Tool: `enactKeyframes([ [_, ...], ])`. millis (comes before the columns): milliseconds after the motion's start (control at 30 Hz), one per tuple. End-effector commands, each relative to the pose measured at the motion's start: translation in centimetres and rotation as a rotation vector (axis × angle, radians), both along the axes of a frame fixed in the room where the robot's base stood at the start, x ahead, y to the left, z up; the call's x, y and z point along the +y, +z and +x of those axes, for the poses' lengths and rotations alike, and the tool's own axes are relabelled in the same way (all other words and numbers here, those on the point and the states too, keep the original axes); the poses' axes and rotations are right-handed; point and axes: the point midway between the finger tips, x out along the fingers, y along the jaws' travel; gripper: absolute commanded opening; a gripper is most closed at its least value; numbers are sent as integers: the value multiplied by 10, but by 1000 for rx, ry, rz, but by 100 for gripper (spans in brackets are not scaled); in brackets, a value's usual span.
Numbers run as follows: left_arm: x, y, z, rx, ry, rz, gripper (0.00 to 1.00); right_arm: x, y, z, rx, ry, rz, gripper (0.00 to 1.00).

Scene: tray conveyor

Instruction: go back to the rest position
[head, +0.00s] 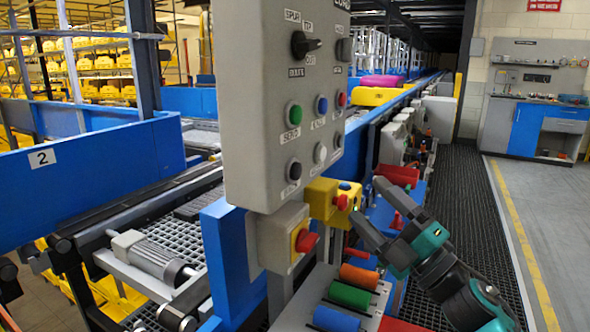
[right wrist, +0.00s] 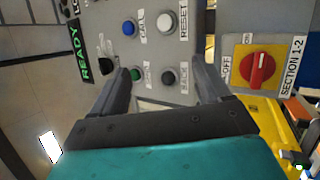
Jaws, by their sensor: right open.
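My right gripper (head: 366,203) is at the centre right in the head view. Its dark fingers point up and left toward the grey control panel (head: 262,110), and its teal wrist is at the lower right. In the right wrist view the gripper (right wrist: 163,72) is open, with nothing between its fingers. I cannot tell how far the tips are from the panel. My left gripper is not in view.
A grey box with a red switch (head: 306,240) hangs under the panel, and a yellow box (head: 321,198) is beside it. Coloured rollers (head: 350,296) lie below. A blue-sided conveyor (head: 90,175) is at left. The floor at right (head: 562,215) is clear.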

Motion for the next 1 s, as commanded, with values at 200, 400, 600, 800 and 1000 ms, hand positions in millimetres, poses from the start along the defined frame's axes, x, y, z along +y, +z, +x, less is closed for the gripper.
enactKeyframes([
  [200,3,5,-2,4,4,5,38,-24,-131,-28,518,-102,372,77],
  [400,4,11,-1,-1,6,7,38,-42,-254,-97,987,-256,684,77],
  [600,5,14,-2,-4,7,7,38,-48,-338,-183,1341,-409,915,77],
  [800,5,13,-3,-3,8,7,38,-48,-366,-225,1481,-481,1009,77],
  [1000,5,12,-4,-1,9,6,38,-48,-369,-228,1491,-487,1015,77],
])
